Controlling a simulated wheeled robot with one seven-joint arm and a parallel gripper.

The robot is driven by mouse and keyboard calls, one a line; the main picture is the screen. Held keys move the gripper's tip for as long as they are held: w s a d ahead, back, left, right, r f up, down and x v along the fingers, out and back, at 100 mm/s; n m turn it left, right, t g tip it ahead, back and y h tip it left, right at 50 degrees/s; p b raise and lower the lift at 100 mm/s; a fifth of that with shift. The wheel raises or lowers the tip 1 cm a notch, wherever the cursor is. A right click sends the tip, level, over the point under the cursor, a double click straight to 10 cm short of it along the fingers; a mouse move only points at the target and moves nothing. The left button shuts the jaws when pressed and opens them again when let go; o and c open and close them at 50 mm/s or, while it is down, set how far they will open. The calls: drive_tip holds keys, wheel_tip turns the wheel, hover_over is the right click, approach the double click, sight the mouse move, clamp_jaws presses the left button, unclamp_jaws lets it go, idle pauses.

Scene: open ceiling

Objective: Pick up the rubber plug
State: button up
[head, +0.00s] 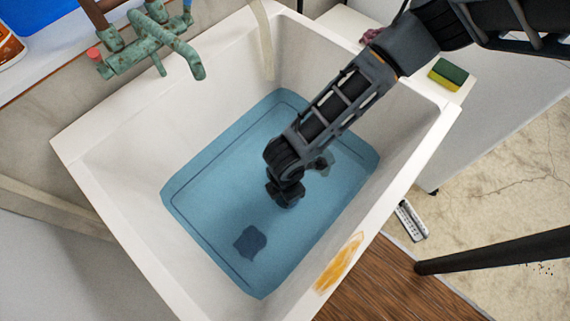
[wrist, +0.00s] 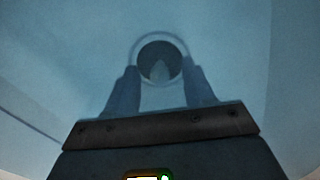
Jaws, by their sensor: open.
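The wrist view shows a round dark disc (wrist: 153,52) inside a pale ring, which looks like the rubber plug at the drain. A paler pointed shape lies across its lower part. My gripper (wrist: 161,78) is open, its two fingers on either side of the disc's lower edge; I cannot tell whether they touch it. In the head view my gripper (head: 285,198) points down into the blue water of the sink, and I cannot make out the plug near it.
The white sink (head: 130,235) has high walls around my arm. A dark patch (head: 250,242) shows in the water, perhaps a shadow or a cloth. A green corroded tap (head: 150,50) stands at the upper left.

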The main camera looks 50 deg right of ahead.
drive_tip(key=shift+f, duration=0.3)
drive_tip(key=shift+c, duration=0.3)
clamp_jaws()
